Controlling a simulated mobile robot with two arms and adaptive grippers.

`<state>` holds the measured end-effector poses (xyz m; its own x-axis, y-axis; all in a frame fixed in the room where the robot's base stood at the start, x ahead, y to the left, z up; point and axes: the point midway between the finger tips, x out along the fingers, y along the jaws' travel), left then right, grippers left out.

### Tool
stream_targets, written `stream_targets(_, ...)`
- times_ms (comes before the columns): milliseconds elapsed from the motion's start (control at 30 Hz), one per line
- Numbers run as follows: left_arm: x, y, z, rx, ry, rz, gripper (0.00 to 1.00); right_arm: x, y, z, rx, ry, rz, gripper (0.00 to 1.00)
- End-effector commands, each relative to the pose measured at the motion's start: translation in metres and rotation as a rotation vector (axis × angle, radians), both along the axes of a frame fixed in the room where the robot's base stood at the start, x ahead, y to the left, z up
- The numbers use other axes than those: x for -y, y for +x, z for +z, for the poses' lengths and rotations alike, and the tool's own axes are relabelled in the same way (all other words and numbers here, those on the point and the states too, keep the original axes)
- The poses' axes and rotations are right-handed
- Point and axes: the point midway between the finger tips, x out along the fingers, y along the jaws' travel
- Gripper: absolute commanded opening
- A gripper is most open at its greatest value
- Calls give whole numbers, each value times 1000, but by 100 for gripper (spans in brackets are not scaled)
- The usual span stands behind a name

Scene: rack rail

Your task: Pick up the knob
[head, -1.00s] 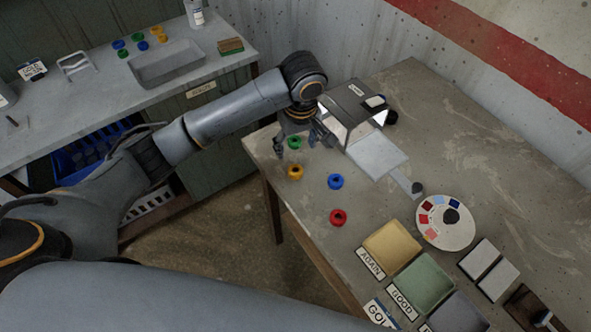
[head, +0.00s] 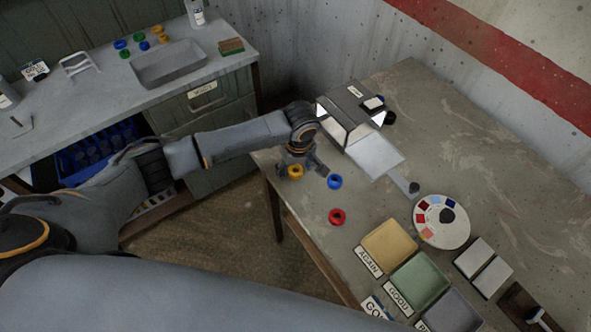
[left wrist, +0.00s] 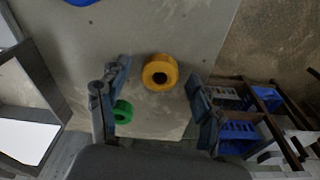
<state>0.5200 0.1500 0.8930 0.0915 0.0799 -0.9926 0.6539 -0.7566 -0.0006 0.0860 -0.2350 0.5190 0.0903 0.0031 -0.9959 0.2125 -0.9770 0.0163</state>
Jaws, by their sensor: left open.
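Several ring-shaped knobs with dark centres are on the near left part of the table. The yellow knob (head: 295,171) is by my left gripper (head: 302,170), and the blue knob (head: 335,181) and red knob (head: 336,216) are to its right and below. In the left wrist view the yellow knob (left wrist: 160,72) appears between the spread fingertips of my open left gripper (left wrist: 158,75), with nothing held. The green knob (left wrist: 122,111) is by the left finger there and hidden in the head view. My right gripper is not in view.
An inspection box (head: 350,113) with a pale plate (head: 376,157) stands just beyond the gripper. A palette-like colour disc (head: 442,222) and trays, including yellow (head: 389,246) and green (head: 420,283), lie to the right. The table's left edge is close to the knobs.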

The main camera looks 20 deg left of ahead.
Motion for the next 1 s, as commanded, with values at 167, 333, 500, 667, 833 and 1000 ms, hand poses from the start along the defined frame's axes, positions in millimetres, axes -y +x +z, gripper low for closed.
stream_targets(167, 0, 0, 0, 0, 0, -1, 45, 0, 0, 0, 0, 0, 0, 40)
stream_targets(333, 0, 0, 0, 0, -1, 0, 11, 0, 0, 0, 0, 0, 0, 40)
stream_targets(500, 0, 0, 1, 1, -1, -1, 6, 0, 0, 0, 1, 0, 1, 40)
stream_targets(667, 1, 0, 2, 1, -1, -1, 6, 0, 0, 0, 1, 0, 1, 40)
stream_targets(833, 1, 1, 14, 1, -3, 0, 6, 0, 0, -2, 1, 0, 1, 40)
stream_targets(1000, 2, -5, 37, 1, -4, -2, 6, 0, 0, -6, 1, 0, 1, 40)
